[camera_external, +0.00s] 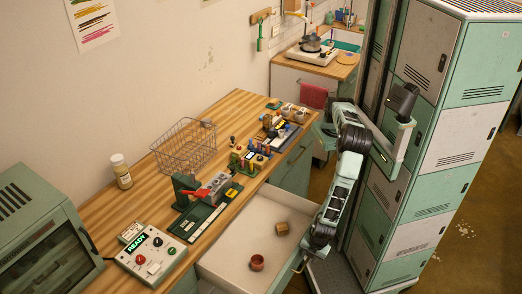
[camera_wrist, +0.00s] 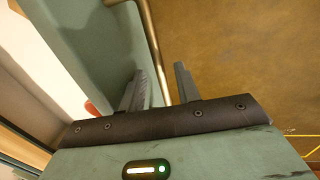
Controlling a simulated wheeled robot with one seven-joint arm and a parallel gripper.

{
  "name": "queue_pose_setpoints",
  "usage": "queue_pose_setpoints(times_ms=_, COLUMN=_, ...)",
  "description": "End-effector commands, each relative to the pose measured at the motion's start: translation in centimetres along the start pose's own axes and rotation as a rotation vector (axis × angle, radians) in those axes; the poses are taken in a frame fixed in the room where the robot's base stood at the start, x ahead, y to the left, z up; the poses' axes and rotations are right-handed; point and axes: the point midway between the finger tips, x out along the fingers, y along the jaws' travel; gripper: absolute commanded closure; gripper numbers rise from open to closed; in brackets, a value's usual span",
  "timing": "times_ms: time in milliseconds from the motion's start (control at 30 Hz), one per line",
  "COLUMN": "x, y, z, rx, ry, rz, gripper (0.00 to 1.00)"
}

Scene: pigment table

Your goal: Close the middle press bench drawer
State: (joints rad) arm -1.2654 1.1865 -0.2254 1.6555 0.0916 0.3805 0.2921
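The press bench drawer (camera_external: 228,249) stands pulled far out from the wooden bench. Its tray is pale inside, and its green front (camera_wrist: 88,40) fills the upper left of the wrist view. A brass bar handle (camera_wrist: 152,42) runs along that front. My gripper (camera_wrist: 162,85) is at the handle, with its two dark fingers apart and the bar passing through the gap between them. I cannot tell whether either finger touches the bar. In the external view my arm reaches down to the drawer's right front, and the fingers are hard to make out.
A reddish-brown cup (camera_external: 257,263) and a small brown block (camera_external: 282,229) lie in the open drawer. A wire basket (camera_external: 184,148), a red-handled press (camera_external: 192,190) and a control box (camera_external: 150,253) stand on the bench. Green and white lockers (camera_external: 440,135) stand close at right.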

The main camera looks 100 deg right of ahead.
Motion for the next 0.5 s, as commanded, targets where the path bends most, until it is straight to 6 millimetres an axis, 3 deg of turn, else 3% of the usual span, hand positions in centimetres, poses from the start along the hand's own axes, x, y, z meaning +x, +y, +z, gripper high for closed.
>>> queue_pose_setpoints(times_ms=67, x=-0.03, y=0.0, z=-0.01, rx=0.0, ry=0.0, rz=0.0, gripper=0.67)
queue_pose_setpoints(times_ms=200, x=-0.04, y=0.0, z=-0.01, rx=0.0, ry=0.0, rz=0.0, gripper=1.0)
queue_pose_setpoints(times_ms=500, x=0.04, y=0.43, z=-0.02, rx=0.002, ry=0.0, rz=0.0, gripper=1.0)
